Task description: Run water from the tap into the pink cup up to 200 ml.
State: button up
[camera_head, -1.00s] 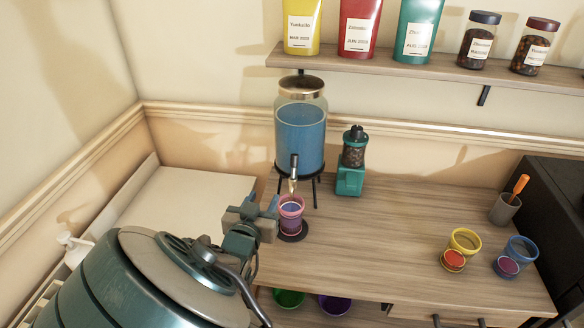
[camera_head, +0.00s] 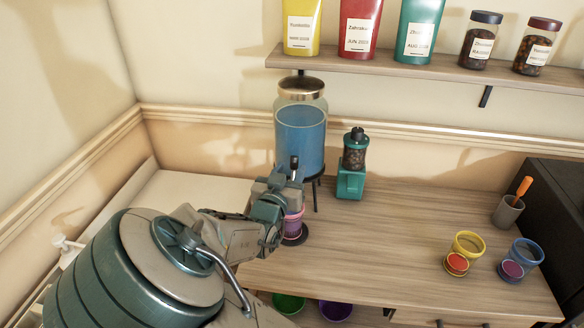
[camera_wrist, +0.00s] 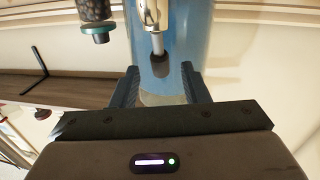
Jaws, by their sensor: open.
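The glass dispenser (camera_head: 301,130) holds blue water and stands on a dark stand at the back of the counter. Its tap (camera_head: 294,165) has a dark upright handle; the spout is hidden behind my gripper in the head view. The pink cup (camera_head: 293,225) stands below the tap on a dark round base, its top hidden by my gripper, so its water level cannot be seen. My gripper (camera_head: 281,187) is at tap height, just above the cup. In the wrist view my gripper (camera_wrist: 160,88) is open, and the tap (camera_wrist: 157,45) shows ahead, between and beyond the fingers.
A teal grinder (camera_head: 352,168) stands right of the dispenser. A yellow cup (camera_head: 468,243), a blue cup (camera_head: 526,250) and a grey pot (camera_head: 507,211) are at the right. A shelf (camera_head: 430,68) with bags and jars hangs above. The middle of the counter is clear.

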aim_at(292, 166)
jog(key=shift+x, duration=1.3)
grip_shut()
jog(key=shift+w+r+g+p, duration=0.1)
jog(key=shift+r+g+p, duration=0.2)
jog(key=shift+p, duration=0.75)
jog(key=shift+w+f+g+y+p, duration=0.25)
jog(key=shift+g+p, duration=0.35)
jog(key=shift+p, duration=0.55)
jog(key=shift+f, duration=0.1)
grip_release()
